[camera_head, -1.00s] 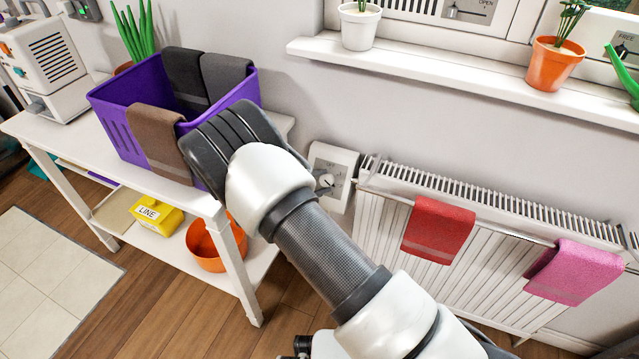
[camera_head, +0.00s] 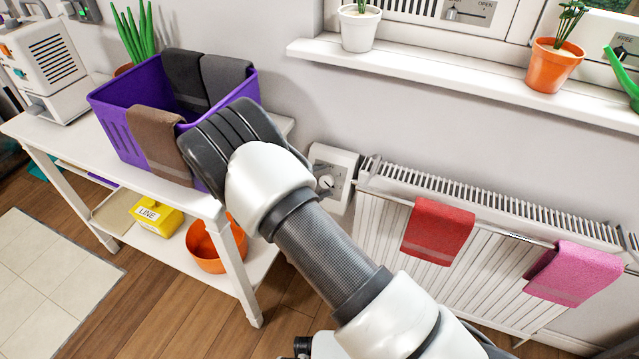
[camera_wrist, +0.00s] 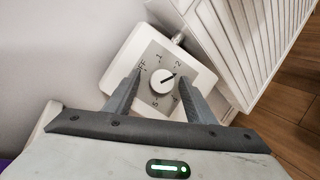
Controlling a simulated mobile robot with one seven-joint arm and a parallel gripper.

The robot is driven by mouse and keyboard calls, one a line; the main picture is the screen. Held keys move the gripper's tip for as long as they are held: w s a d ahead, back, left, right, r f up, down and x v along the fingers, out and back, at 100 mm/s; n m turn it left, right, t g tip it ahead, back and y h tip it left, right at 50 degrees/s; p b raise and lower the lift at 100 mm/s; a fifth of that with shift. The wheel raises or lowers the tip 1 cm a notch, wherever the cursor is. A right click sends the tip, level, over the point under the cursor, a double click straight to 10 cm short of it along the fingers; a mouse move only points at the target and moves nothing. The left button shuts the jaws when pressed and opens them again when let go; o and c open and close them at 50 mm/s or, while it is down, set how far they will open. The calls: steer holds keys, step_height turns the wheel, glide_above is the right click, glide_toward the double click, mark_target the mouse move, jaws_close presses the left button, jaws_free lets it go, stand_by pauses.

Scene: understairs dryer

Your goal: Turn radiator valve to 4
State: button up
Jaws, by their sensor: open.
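The radiator valve (camera_head: 334,176) is a white box on the wall at the left end of the radiator. In the wrist view its grey dial plate (camera_wrist: 161,57) carries OFF and numbers around a round white knob (camera_wrist: 158,83). My gripper (camera_wrist: 160,74) is open, with one finger on each side of the knob and visible gaps between. The right finger covers part of the dial.
The white radiator (camera_head: 385,235) stands right of the valve, with a red towel (camera_head: 438,231) and a pink towel (camera_head: 575,273). A purple basket (camera_head: 122,112) on a white table (camera_head: 60,128) is left of my wrist. A windowsill (camera_head: 450,82) with potted plants runs above.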

step_height(320, 180, up, 9)
steer(key=p, duration=0.2)
steer(key=shift+r, duration=0.2)
